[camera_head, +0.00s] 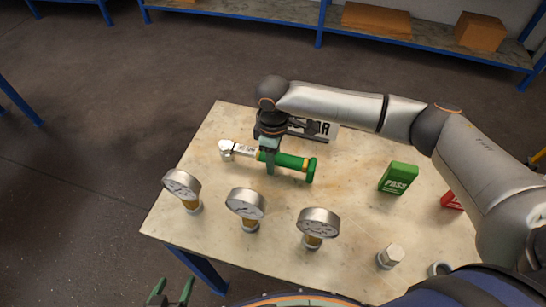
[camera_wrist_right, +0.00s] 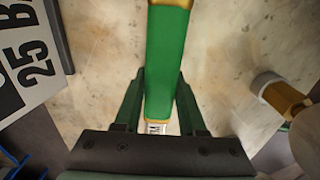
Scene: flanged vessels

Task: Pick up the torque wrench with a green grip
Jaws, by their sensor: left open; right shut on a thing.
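The torque wrench has a green grip (camera_head: 290,162) with brass-coloured bands and a silver shaft and head (camera_head: 228,149) pointing left. It lies over the far middle of the table; I cannot tell whether it touches the top. My right gripper (camera_head: 269,168) comes down from above and is shut on the wrench near the shaft end of the grip. In the right wrist view the green grip (camera_wrist_right: 168,60) runs between the two fingers of this gripper (camera_wrist_right: 160,85). My left gripper (camera_head: 171,290) is open and empty, low in front of the table's near left edge.
Three dial gauges (camera_head: 182,187) (camera_head: 246,205) (camera_head: 318,224) stand along the table's near side. A "BAR" sign (camera_head: 325,131) is behind the wrench. A green PASS block (camera_head: 398,178), a red block (camera_head: 452,201) and a hex-headed fitting (camera_head: 390,256) are to the right.

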